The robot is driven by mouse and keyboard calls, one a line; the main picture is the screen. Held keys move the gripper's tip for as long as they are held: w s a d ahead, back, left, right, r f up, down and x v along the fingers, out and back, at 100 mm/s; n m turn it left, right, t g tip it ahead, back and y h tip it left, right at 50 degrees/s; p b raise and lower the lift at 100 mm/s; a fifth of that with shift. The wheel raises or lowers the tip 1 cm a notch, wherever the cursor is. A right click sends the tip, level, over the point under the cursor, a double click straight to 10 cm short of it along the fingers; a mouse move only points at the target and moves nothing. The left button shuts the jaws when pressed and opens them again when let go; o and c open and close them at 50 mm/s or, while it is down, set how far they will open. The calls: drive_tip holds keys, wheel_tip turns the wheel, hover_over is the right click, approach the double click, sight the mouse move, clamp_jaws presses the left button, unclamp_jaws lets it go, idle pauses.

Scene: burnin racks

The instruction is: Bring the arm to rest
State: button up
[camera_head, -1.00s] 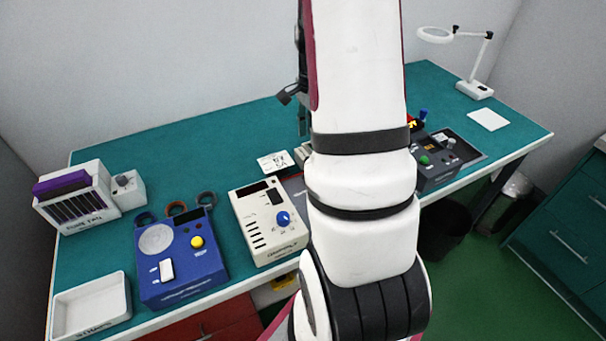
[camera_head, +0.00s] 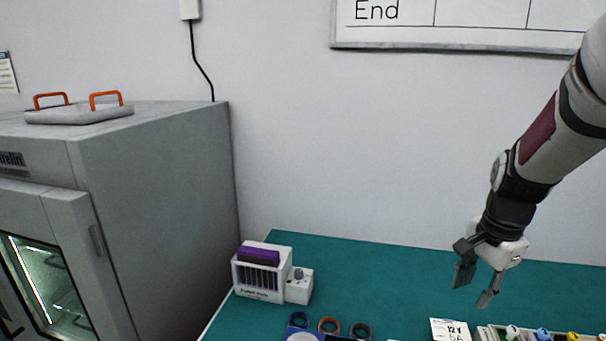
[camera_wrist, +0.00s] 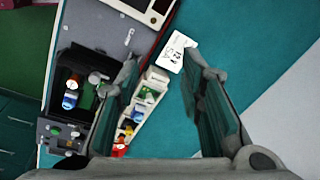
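My gripper (camera_head: 476,286) hangs over the right part of the green bench (camera_head: 385,262) in the head view, fingers pointing down. Its two fingers are spread apart with nothing between them. In the wrist view, the open fingers (camera_wrist: 160,100) frame the bench top, with a white label card (camera_wrist: 175,52) reading 12 V 5A and a narrow tray (camera_wrist: 148,92) of small coloured parts below. The card (camera_head: 450,330) and part of the tray also show at the bottom of the head view. The arm reaches in from the upper right.
A grey oven-like cabinet (camera_head: 160,190) with a lit window stands at left. A white unit with a purple top (camera_head: 262,272) sits at the bench's left end. A black fixture (camera_wrist: 80,85) holding small parts lies left in the wrist view. The bench behind the gripper is clear.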

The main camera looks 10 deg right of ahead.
drive_tip(key=s+a+r+n+t, duration=0.2)
drive_tip(key=a+r+n, duration=0.65)
drive_tip(key=a, duration=0.45)
drive_tip(key=s+a+r+n+t, duration=0.2)
drive_tip(key=s+a+r+n, duration=0.1)
drive_tip(key=s+a+n, duration=0.5)
drive_tip(key=shift+s+a+r+n, duration=0.4)
drive_tip(key=shift+s+a, duration=0.1)
drive_tip(key=shift+a, duration=0.25)
